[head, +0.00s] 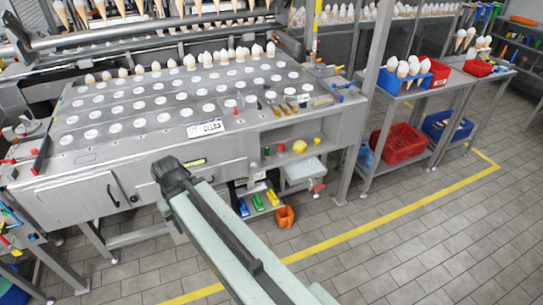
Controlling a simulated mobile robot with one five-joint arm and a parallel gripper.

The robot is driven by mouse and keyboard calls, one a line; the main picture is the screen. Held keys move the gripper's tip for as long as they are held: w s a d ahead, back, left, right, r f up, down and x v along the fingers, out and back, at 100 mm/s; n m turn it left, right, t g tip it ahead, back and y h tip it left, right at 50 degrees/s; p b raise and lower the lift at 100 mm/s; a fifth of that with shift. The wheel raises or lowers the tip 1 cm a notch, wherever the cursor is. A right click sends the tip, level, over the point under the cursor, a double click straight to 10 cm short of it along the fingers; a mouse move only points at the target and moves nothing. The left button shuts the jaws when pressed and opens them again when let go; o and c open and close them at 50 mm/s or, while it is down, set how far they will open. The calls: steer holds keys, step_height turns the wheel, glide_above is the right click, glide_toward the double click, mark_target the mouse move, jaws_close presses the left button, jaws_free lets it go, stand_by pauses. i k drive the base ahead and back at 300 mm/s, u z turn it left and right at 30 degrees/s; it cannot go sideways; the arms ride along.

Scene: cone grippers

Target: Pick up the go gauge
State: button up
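I cannot pick out the go gauge with certainty. Several small tools with brass-coloured parts (289,108) lie at the right front of the steel machine table (235,150), too small to tell apart. A white sign with dark lettering (205,129) stands at the table's front edge, its text unreadable. My pale arm reaches up from the bottom of the head view and ends in a dark joint in front of the table. No gripper fingers show, so what my gripper does or holds is hidden.
White-tipped cones (240,54) stand along the table's back, with rows of white round spots before them. A shelf under the table's right holds yellow (299,146) and other small parts. Tiled floor is clear at right.

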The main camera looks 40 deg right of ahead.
mark_target(266, 156)
steer(key=u, duration=0.1)
steer(key=i, duration=0.95)
steer(key=z, duration=0.1)
